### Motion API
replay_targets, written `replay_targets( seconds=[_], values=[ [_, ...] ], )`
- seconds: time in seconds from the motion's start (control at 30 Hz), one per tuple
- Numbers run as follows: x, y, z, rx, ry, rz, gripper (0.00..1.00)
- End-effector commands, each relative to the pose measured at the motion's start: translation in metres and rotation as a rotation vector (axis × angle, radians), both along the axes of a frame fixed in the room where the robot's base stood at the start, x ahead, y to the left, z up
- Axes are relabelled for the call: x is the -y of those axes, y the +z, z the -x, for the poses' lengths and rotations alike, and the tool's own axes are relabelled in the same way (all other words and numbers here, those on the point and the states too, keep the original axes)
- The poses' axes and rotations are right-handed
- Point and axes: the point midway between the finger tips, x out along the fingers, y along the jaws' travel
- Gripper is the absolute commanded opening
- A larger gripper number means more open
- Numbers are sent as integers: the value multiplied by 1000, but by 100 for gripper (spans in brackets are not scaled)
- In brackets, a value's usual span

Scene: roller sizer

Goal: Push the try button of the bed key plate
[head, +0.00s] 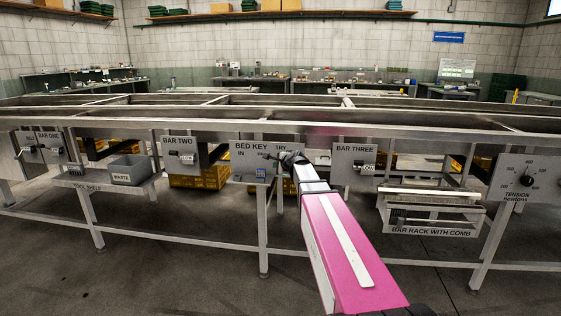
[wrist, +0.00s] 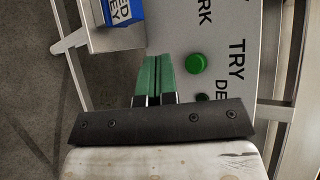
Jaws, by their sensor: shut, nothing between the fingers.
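The bed key plate (head: 240,163) is a grey panel on the front of the long metal frame, with the word TRY near its top right. In the wrist view the plate (wrist: 215,35) appears turned sideways. A round green button (wrist: 196,63) sits beside the word TRY. In the head view my gripper (head: 293,158) covers the plate's right part.
A blue block lettered BED KEY (wrist: 122,10) sits at the plate's edge. The BAR TWO plate (head: 180,155) is left and the BAR THREE plate (head: 352,165) right. The floor in front is open.

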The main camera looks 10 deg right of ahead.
Motion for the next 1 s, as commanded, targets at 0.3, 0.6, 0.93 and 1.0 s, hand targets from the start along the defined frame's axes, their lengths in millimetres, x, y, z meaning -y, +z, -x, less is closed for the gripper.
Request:
replay_targets(
  seconds=[0.3,0.6,0.93,1.0],
  values=[
    [11,0,-38,0,0,1,0],
    [14,0,-43,0,0,1,0],
    [14,0,-43,0,0,1,0],
    [14,0,-43,0,0,1,0]
  ],
)
